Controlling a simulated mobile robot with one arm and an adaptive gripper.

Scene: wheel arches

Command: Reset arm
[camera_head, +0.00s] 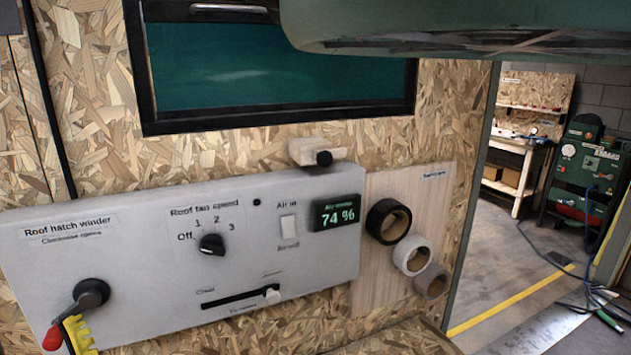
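My gripper is not in view, and I cannot tell its state. A grey control panel (150,262) is fixed to the chipboard wall. A roof hatch winder crank (90,292) with a red knob (52,338) is at its lower left, beside a yellow toothed piece (78,335). A black fan speed dial (212,244) is in the middle. A white air switch (288,227) sits left of a display (337,214) reading 74 %. A slider (271,294) stands at the right end of its slot.
A smooth green form (460,25) hangs across the top right. A dark framed window (280,75) is above the panel. Rolls of tape (388,221) hang on a board at the right. Beyond the opening are a bench (518,150), green machine (590,165) and floor cables.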

